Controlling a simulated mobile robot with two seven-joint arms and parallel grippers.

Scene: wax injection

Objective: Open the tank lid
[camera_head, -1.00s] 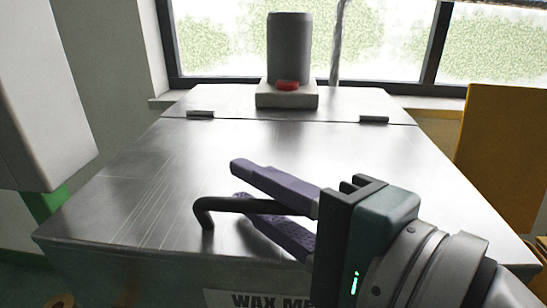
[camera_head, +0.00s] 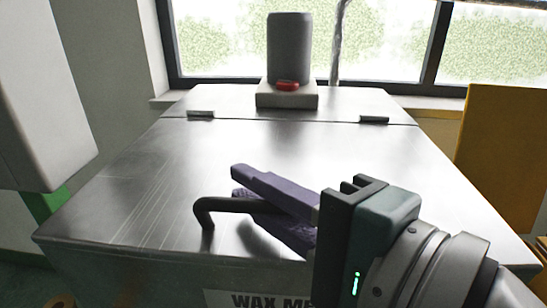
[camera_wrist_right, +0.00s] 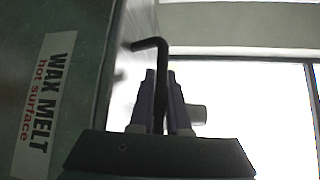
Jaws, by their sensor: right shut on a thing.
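The tank lid (camera_head: 150,180) is a shiny metal plate, lying closed on the wax tank, with two hinges along its back edge. A dark bent handle (camera_head: 205,215) stands near its front edge. My right gripper (camera_head: 240,182) comes in from the right with purple fingers shut on the handle, one above and one below the bar. In the right wrist view the handle (camera_wrist_right: 151,44) runs between the two fingers (camera_wrist_right: 160,90), and its bent end sticks out past them. The handle's right part is hidden by the fingers. My left gripper is not in view.
A grey cylinder (camera_head: 289,48) on a pale block with a red part stands behind the hinges. A yellow panel (camera_head: 500,150) is at the right, and a white and green body (camera_head: 40,100) at the left. A label reading WAX MELT (camera_wrist_right: 43,105) is on the tank front.

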